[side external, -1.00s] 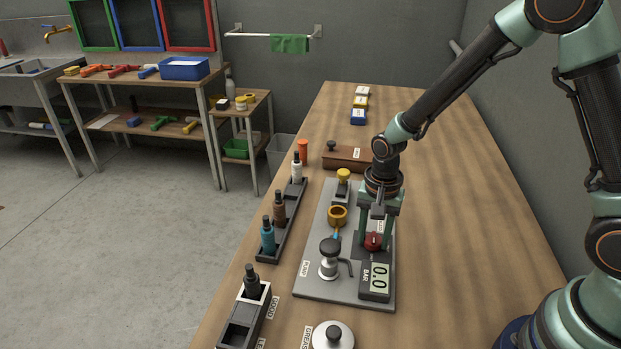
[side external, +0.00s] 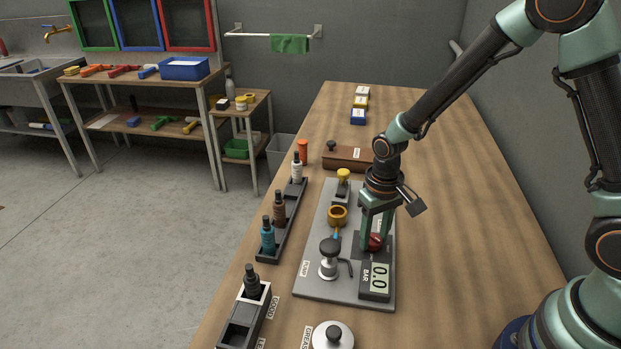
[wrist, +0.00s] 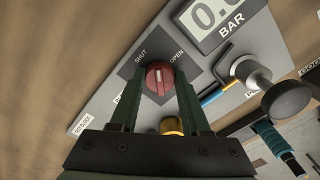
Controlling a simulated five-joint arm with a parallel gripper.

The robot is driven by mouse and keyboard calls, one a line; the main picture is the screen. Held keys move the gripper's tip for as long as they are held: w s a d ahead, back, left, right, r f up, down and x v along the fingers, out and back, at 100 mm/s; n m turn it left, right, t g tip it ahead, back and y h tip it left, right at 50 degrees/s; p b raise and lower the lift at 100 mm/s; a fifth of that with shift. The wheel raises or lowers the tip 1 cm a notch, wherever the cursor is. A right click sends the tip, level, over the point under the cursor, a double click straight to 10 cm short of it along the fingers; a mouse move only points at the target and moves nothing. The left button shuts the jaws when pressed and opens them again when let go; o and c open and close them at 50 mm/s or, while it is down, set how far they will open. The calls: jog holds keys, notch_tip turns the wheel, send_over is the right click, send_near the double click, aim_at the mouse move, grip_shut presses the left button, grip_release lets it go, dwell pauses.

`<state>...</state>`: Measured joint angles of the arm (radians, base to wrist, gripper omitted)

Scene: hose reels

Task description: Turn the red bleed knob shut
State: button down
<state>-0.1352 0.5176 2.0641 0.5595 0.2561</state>
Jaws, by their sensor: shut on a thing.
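The red bleed knob (wrist: 159,77) sits on a dark plate marked SHUT and OPEN (wrist: 136,66) in the wrist view. Its pale pointer line lies between the two words. In the side external view the knob (side external: 375,242) shows low between my fingers, beside the gauge. My gripper (wrist: 160,82) reaches down over the knob with its two green fingers on either side, shut on it. The fingers partly cover the knob in the side view (side external: 374,243). The gauge (side external: 379,281) reads 0.0 BAR.
The grey base plate (side external: 312,277) also carries a silver pump with a black knob (side external: 329,258), a brass ring (side external: 337,215) and a yellow-topped part (side external: 343,177). A bottle rack (side external: 270,245) stands to the left. The table to the right is clear.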

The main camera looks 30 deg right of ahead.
aim_at(375, 237)
jog(key=n, duration=0.4)
jog(key=shift+n, duration=0.3)
jog(key=shift+d+n, duration=0.1)
jog(key=shift+n, duration=1.8)
jog(key=shift+c, duration=1.9)
grip_release()
jog(key=shift+r, duration=0.15)
notch_tip(375, 237, up, 12)
